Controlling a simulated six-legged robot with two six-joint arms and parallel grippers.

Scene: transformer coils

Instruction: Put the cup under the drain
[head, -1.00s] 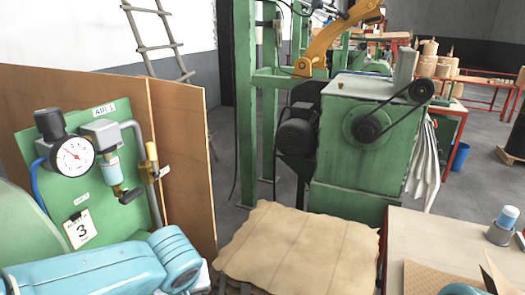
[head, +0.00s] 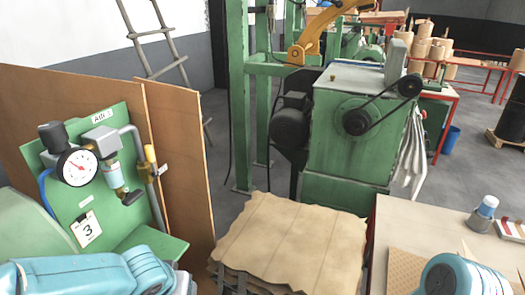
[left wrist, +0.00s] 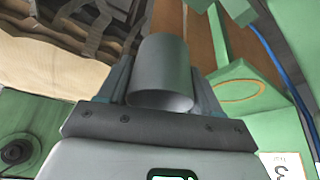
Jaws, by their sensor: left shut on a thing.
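A grey cup (left wrist: 163,70) is between the fingers of my left gripper (left wrist: 160,82) in the left wrist view. The gripper is shut on its sides, and the rim faces the camera. In the head view my left arm crosses the bottom left, and its gripper and the cup do not show. The filter with a clear bowl (head: 112,174) hangs on the green panel; a black lever (head: 132,197), perhaps its drain, is below it. A green shelf (head: 158,249) sticks out under it. In the left wrist view an orange ring (left wrist: 240,91) marks a green surface beside the cup. My right gripper is out of view.
A round gauge (head: 77,167) and a card marked 3 (head: 87,230) are on the panel. A brown board (head: 178,165) stands behind it. A stack of brown sheets (head: 290,240) lies to the right. A table (head: 410,225) stands at the right edge.

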